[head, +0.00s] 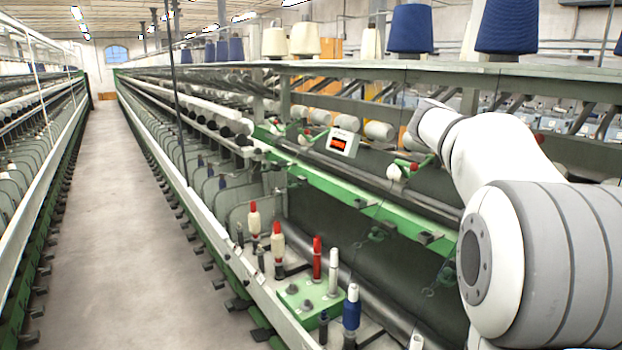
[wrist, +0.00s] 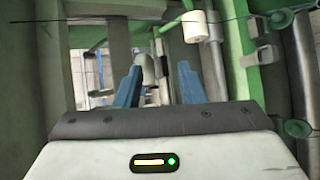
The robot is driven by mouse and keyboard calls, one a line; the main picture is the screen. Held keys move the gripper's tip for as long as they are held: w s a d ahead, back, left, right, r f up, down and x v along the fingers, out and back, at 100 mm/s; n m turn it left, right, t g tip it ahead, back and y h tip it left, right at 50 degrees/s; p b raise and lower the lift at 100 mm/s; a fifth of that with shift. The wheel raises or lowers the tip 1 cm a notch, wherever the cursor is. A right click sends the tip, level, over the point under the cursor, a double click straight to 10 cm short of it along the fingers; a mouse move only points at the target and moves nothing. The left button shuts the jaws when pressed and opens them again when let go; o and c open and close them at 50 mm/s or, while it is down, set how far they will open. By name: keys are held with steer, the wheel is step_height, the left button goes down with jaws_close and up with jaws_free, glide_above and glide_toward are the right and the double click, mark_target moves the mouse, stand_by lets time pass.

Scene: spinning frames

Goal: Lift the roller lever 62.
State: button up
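My gripper (wrist: 160,72) shows in the wrist view with two blue fingers apart and nothing clearly held between them. A grey rounded lever-like piece (wrist: 148,70) stands just beside the left finger; I cannot tell whether they touch. A white roller (wrist: 194,27) sits above and beyond the right finger. In the head view, a green lever with a red knob (head: 413,167) lies close to my arm, beside a white roller end (head: 394,173). No number 62 is readable, so I cannot tell which lever bears it. My gripper's fingers are not visible in the head view.
A green rail (head: 370,205) runs along the spinning frame, with a red-lit display box (head: 343,141) above it. Several bobbins, including a red one (head: 317,258), stand in front. A thin dark thread (wrist: 100,20) crosses the wrist view. The aisle (head: 115,220) at left is clear.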

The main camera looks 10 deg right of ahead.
steer(key=s+a+f+t+y, duration=0.2)
steer(key=s+a+f+y, duration=0.2)
steer(key=a+f, duration=0.5)
steer(key=s+a+f+t+y, duration=0.2)
steer(key=s+a+f+y, duration=0.2)
steer(key=a+f, duration=0.5)
steer(key=s+a+f+t+y, duration=0.2)
steer(key=s+a+f+y, duration=0.3)
steer(key=a, duration=0.8)
steer(key=s+f+b, duration=0.1)
steer(key=s+f, duration=0.2)
steer(key=f, duration=0.1)
steer(key=shift+a+f, duration=0.25)
steer(key=shift+a, duration=0.1)
steer(key=shift+s, duration=0.1)
